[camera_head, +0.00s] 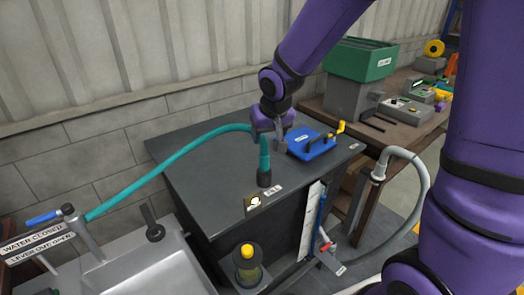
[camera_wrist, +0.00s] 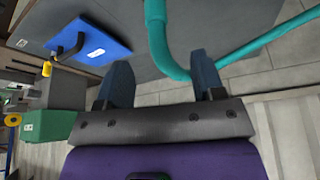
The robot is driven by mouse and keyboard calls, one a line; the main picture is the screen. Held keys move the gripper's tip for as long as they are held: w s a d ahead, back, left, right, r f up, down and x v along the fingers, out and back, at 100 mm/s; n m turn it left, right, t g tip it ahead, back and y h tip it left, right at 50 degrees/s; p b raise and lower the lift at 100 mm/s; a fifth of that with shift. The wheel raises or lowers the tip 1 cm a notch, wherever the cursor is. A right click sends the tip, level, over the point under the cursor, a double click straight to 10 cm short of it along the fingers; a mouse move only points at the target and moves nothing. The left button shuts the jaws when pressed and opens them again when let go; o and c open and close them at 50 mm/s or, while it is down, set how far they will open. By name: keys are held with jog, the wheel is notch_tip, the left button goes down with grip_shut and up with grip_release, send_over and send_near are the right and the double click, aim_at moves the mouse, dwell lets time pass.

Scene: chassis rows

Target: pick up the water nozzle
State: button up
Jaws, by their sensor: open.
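The teal hose (camera_head: 170,158) runs from the lever fitting at the left, arches over the dark bench top, and bends down to a dark nozzle end (camera_head: 264,178) standing upright on the bench. I take this end for the water nozzle. My gripper (camera_head: 271,140) is at the top of the hose's bend, above the nozzle. In the wrist view my gripper (camera_wrist: 162,78) has its two fingers apart, and the teal hose (camera_wrist: 160,40) bends between them, close to the right finger. Contact cannot be told. The nozzle end is out of the wrist view.
A blue tray-like box (camera_head: 312,144) with a dark handle and yellow part lies right of the nozzle. A sink (camera_head: 150,270) and blue-handled water lever (camera_head: 42,217) are at the left. A grey hose (camera_head: 422,175) hangs at the right. The bench's left part is clear.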

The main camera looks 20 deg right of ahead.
aim_at(266, 151)
jog(key=shift+d+x, duration=0.15)
jog(key=shift+x, duration=2.15)
jog(key=shift+d+x, duration=0.1)
jog(key=shift+x, duration=2.15)
jog(key=shift+s, duration=0.15)
jog(key=c, duration=1.1)
jog(key=shift+r, duration=0.1)
notch_tip(266, 151, up, 10)
jog(key=shift+f, duration=0.1)
